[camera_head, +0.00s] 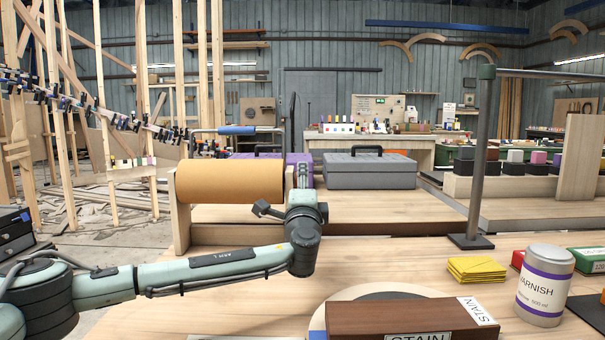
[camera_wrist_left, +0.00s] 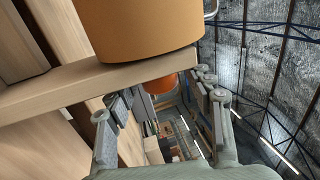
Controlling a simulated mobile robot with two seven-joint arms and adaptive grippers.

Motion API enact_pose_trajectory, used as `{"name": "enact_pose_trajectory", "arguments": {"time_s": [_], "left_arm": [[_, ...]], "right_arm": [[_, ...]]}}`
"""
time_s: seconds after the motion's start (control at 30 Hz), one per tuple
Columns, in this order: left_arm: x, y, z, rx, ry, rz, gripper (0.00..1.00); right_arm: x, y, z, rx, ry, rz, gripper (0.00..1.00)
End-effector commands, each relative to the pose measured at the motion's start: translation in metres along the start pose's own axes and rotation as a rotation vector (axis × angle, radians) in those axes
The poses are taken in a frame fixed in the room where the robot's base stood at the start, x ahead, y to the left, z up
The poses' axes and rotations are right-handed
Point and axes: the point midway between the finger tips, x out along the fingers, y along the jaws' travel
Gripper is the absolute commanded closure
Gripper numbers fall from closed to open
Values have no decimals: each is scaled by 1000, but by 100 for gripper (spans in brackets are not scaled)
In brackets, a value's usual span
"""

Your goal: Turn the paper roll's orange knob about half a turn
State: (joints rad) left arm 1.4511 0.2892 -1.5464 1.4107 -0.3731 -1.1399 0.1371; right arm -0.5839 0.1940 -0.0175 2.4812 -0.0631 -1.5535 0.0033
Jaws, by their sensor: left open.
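The tan paper roll (camera_head: 230,182) lies sideways in a wooden stand at the left of the bench; its underside fills the top of the left wrist view (camera_wrist_left: 145,28). The orange knob (camera_wrist_left: 160,86) shows in the left wrist view below the stand's wooden end piece (camera_wrist_left: 85,84). My left gripper (camera_wrist_left: 161,92) is open, with one finger on each side of the knob in that picture; I cannot tell whether they touch it. In the head view my left wrist (camera_head: 305,215) is at the roll's right end and the knob is hidden. My right gripper is not in view.
A grey toolbox (camera_head: 369,171) stands behind, right of the roll. A metal post (camera_head: 480,155) rises from the bench to the right. Bench between arm and post is clear.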

Motion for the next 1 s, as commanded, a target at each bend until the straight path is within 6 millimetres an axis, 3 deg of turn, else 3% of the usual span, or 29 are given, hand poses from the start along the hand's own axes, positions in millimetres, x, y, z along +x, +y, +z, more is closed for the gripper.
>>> {"name": "enact_pose_trajectory", "arguments": {"time_s": [0.1,0.3,0.7,1.0], "left_arm": [[22,-2,0,2,-3,-2,47],[46,-1,0,2,-2,-1,47],[53,0,1,0,-2,0,48],[53,0,1,0,-2,0,86]], "right_arm": [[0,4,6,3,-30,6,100],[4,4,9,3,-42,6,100],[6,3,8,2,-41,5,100],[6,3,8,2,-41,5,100]]}}
